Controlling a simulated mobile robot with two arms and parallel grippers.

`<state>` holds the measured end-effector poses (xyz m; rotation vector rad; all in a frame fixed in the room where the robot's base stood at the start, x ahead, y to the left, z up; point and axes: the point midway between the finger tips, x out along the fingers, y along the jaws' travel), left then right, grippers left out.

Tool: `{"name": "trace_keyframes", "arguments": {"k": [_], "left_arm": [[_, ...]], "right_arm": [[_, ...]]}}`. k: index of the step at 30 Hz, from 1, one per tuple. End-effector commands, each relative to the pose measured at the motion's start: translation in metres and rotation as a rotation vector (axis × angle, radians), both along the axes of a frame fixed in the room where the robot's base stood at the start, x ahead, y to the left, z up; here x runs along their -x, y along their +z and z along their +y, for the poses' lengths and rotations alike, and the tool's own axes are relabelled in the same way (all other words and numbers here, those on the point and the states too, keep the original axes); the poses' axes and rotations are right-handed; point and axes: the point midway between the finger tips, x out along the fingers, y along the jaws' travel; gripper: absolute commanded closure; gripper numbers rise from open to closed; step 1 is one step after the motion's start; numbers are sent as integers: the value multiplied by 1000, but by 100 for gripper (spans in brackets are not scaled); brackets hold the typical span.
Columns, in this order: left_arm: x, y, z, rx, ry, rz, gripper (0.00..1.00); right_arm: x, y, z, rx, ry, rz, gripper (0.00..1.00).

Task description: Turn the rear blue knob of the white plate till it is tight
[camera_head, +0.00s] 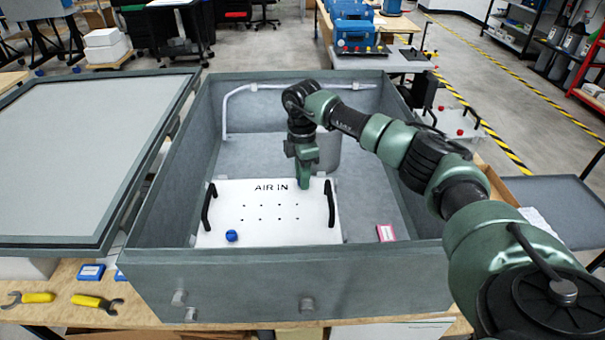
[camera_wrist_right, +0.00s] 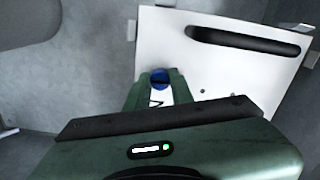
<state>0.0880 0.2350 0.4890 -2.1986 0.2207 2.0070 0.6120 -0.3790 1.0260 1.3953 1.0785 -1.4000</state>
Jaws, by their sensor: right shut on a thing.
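The white plate (camera_head: 270,236) lies inside the grey open box, marked AIR IN, with a black handle on each side. My right gripper (camera_head: 304,184) reaches down to the plate's rear edge, right of the lettering. In the right wrist view the gripper (camera_wrist_right: 158,88) is shut on the rear blue knob (camera_wrist_right: 160,76), with a finger on each side of it. In the head view the fingers hide this knob. A second blue knob (camera_head: 232,236) sits at the plate's front left, apart from the gripper. How tight either knob is cannot be seen. My left gripper is not in view.
The grey box walls (camera_head: 280,280) surround the plate. A small pink-and-white item (camera_head: 386,233) lies on the box floor right of the plate. A large lid panel (camera_head: 85,160) lies at left. Yellow-handled wrenches (camera_head: 95,302) lie on the table outside.

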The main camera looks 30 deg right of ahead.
Motion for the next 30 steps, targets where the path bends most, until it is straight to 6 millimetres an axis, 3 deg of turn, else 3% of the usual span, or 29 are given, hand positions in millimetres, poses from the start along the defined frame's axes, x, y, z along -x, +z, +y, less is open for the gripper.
{"name": "trace_keyframes", "arguments": {"k": [1,20,30], "left_arm": [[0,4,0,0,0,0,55],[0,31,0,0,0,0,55],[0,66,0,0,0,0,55]], "right_arm": [[-4,9,-2,1,-48,-17,100],[-4,10,-2,-2,-645,-16,100],[-3,11,0,-5,-944,-11,100]]}}
